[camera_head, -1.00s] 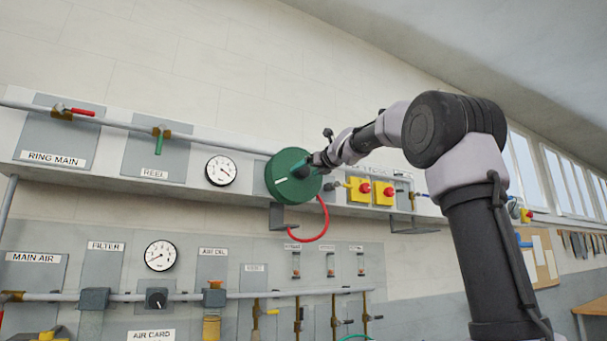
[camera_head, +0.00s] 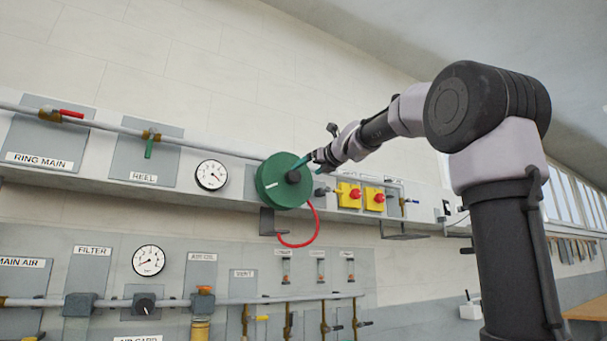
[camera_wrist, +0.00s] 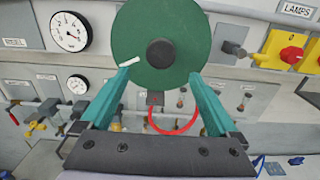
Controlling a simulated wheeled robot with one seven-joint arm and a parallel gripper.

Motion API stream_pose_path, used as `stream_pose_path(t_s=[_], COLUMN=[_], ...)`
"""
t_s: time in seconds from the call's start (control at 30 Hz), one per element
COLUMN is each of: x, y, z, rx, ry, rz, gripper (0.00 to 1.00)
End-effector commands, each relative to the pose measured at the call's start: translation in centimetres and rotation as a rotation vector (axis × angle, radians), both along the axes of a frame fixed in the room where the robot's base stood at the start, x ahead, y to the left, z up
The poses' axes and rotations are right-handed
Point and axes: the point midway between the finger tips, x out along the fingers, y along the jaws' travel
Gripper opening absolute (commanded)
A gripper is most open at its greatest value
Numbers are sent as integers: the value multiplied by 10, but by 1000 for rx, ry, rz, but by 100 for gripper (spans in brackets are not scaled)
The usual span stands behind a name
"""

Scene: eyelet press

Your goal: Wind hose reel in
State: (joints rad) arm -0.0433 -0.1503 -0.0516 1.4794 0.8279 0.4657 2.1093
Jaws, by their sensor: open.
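The hose reel (camera_head: 270,188) is a green drum on the wall shelf, with a dark round hub (camera_head: 293,177) and a short white mark on its face. A loop of red hose (camera_head: 306,238) hangs below it. The reel also shows in the wrist view (camera_wrist: 138,28), with its white mark left of and below the hub. My gripper (camera_head: 306,161) is open and empty, just in front of the reel's right side. In the wrist view its teal fingers (camera_wrist: 159,75) point at the drum's lower part, one on each side of the hub. I cannot tell whether they touch the drum.
Left of the reel are a gauge (camera_head: 211,175), the REEL valve (camera_head: 150,144) with its green handle down, and the RING MAIN valve (camera_head: 62,115) with a red handle. Yellow boxes with red knobs (camera_head: 349,195) sit close on the right. A lower panel holds more valves.

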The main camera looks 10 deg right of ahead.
Motion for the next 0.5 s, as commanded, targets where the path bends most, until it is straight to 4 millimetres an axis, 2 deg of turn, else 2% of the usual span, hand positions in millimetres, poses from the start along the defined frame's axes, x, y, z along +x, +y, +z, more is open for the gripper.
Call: stream_pose_path(t_s=[0.17, 0.5], x=[14, 74], y=[4, 24], z=[-1, -1], rx=[-1, -1], ry=[3, 2], rz=[-1, 0], gripper=[96, 96])
